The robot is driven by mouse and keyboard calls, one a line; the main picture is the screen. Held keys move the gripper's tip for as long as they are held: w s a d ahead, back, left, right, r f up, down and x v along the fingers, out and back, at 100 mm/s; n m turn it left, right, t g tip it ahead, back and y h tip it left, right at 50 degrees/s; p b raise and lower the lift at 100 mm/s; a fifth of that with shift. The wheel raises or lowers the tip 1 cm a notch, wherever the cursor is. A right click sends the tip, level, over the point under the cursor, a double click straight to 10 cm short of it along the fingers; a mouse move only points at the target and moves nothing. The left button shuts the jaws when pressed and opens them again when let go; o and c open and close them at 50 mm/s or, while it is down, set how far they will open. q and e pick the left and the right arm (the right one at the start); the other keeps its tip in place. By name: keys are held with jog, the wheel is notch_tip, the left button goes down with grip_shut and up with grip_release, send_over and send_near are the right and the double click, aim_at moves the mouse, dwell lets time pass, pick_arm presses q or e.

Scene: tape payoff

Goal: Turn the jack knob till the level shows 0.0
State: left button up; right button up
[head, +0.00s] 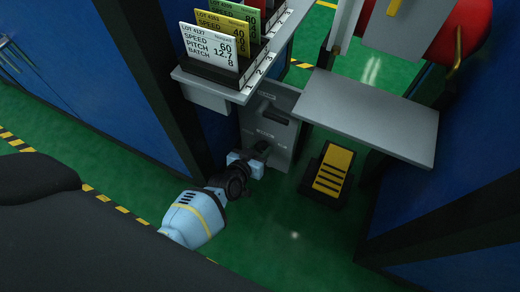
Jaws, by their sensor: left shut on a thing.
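My left gripper (255,160) reaches in from the lower left, low against a grey panel (285,108). It is shut on a small dark knob (262,147) at the panel's lower left; the gripper hides most of the knob. A dark slot or display (273,114) sits higher on the panel, with small lettering below it that is too small to read. I cannot read a level value. My right gripper is not in view.
A shelf (240,97) above the panel holds white, yellow, green and red lot cards (210,50). A grey plate (368,112) juts out to the right, above a yellow-and-black pedal (332,172) on the green floor. Blue walls (120,80) stand at both sides.

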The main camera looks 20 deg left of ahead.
pick_arm(q)
jog(key=shift+n+h+b, duration=0.4)
jog(key=shift+n+b, duration=0.05)
jog(key=shift+n, duration=0.05)
dwell(0.3)
jog(key=o, duration=1)
jog(key=shift+s+a+r+p, duration=0.2)
jog(key=shift+s+p, duration=0.1)
jog(key=shift+s, duration=0.2)
jog(key=p+v, duration=0.3)
jog(key=v, duration=0.3)
jog(key=shift+s+r, duration=0.1)
jog(key=shift+s, duration=0.3)
